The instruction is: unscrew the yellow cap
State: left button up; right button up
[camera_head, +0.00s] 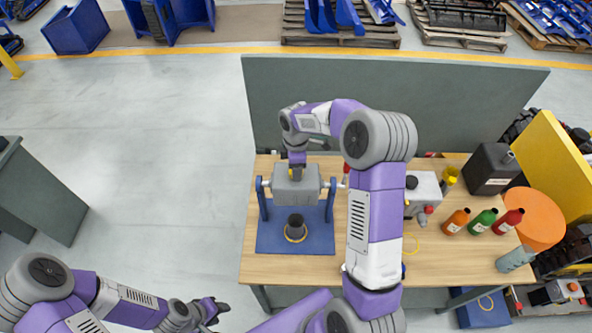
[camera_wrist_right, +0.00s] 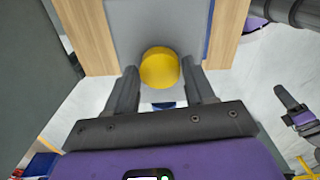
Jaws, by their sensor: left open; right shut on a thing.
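The yellow cap (camera_wrist_right: 160,67) lies between the two fingertips of my right gripper (camera_wrist_right: 160,76) in the right wrist view, and the gripper is shut on it. Under it is a grey block (camera_head: 297,188), held between blue uprights on a blue base (camera_head: 310,240). In the head view my right gripper (camera_head: 297,168) points down over the top of this block and mostly hides the cap. My left gripper (camera_head: 214,310) is open and empty, off the table's left front side, far from the cap.
To the right are a grey control box (camera_head: 423,190), orange (camera_head: 456,221), green (camera_head: 482,221) and red (camera_head: 508,221) bottles, and a dark canister (camera_head: 490,168). A grey panel stands behind.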

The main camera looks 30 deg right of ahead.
jog(key=n, duration=0.4)
jog(key=shift+f+p, duration=0.1)
jog(key=shift+p, duration=0.3)
jog(key=o, duration=0.8)
jog(key=shift+o, duration=0.2)
